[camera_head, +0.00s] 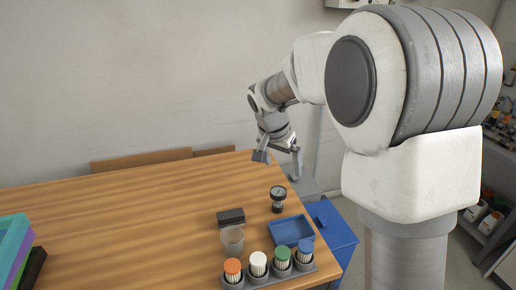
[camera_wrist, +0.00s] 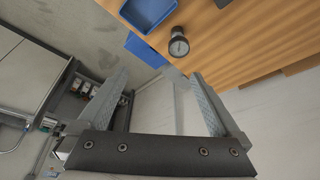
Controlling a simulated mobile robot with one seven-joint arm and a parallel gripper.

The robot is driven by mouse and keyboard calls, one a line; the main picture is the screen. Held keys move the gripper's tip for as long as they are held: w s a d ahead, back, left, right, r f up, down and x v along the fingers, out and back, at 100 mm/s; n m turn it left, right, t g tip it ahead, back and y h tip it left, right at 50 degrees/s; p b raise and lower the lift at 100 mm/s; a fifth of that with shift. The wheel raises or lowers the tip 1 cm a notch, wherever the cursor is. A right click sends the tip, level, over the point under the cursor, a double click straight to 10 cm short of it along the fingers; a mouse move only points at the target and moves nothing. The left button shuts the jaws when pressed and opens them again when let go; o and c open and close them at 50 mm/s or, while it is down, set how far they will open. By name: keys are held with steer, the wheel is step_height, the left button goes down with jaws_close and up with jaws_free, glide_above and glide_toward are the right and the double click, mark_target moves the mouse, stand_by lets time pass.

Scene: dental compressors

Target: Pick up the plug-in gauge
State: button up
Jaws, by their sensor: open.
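The plug-in gauge (camera_head: 278,197) stands on the wooden table near its right edge, with a round dial on top and a dark body. It also shows in the wrist view (camera_wrist: 179,43), above the gap between the fingers. My gripper (camera_head: 276,155) is open and empty, above and behind the gauge near the table's back right corner. In the wrist view my gripper (camera_wrist: 160,80) has its two fingers wide apart, with nothing between them but floor and wall farther off.
A blue tray (camera_head: 290,231) lies just in front of the gauge. A dark block (camera_head: 231,216), a clear cup (camera_head: 232,241) and a rack with several coloured-cap cartridges (camera_head: 282,271) stand nearby. A blue bin (camera_head: 335,240) is beside the table. The table's left middle is clear.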

steer(key=m, duration=0.2)
glide_toward(278, 192)
steer(key=shift+g+h, duration=0.3)
steer(key=shift+h, duration=0.1)
steer(key=x, duration=0.3)
steer(key=p+x, duration=0.1)
steer(key=x, duration=0.5)
steer(key=shift+w+a+p, duration=0.2)
steer(key=shift+a+p, duration=0.1)
steer(key=shift+a, duration=0.1)
steer(key=shift+p+x, duration=0.55)
steer(key=shift+x, duration=2.45)
steer(key=shift+a, duration=0.15)
steer(key=c, duration=1.4)
steer(key=shift+c, duration=0.4)
steer(key=shift+r, duration=0.1)
